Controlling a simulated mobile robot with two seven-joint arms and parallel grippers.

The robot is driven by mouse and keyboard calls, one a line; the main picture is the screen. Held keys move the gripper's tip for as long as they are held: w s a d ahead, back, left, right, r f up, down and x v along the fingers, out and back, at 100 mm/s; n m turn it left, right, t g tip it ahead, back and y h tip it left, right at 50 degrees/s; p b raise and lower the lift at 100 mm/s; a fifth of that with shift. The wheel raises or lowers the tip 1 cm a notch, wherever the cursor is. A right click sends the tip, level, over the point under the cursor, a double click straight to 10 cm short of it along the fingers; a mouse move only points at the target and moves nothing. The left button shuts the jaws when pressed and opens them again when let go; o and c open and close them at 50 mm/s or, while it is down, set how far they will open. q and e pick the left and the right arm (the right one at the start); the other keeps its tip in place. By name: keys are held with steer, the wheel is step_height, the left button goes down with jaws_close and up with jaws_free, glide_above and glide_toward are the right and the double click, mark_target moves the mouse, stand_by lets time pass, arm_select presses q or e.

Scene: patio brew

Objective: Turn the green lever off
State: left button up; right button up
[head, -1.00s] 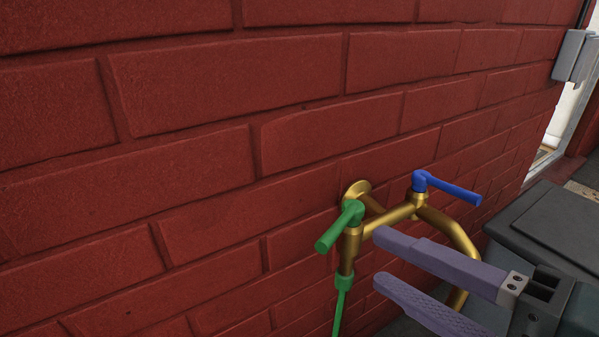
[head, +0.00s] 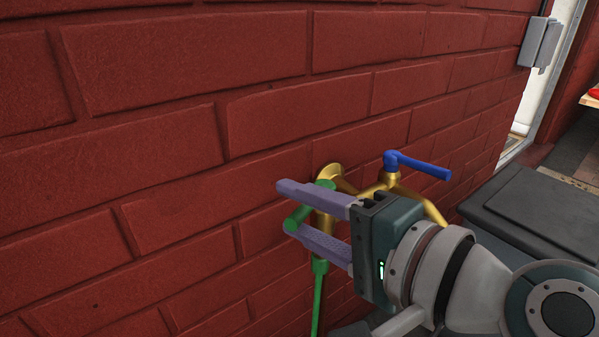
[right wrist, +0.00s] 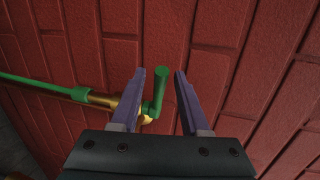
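The green lever (head: 297,217) sits on a brass tap (head: 333,178) on the brick wall. In the head view its handle points toward the lower left, partly hidden by my right gripper (head: 283,206). In the right wrist view the green lever (right wrist: 160,90) stands between the two purple fingers of my right gripper (right wrist: 167,75), nearer the left finger. The fingers are open, with a clear gap at the right; I cannot tell whether the left one touches the lever. A blue lever (head: 420,165) on the other branch points right. My left gripper is not in view.
A green hose (head: 317,300) hangs below the green lever's outlet. The red brick wall (head: 150,150) is close behind the tap. A dark box-like surface (head: 545,210) stands at the right, near a door opening with a grey latch (head: 541,43).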

jaws_close()
stand_by(1.2)
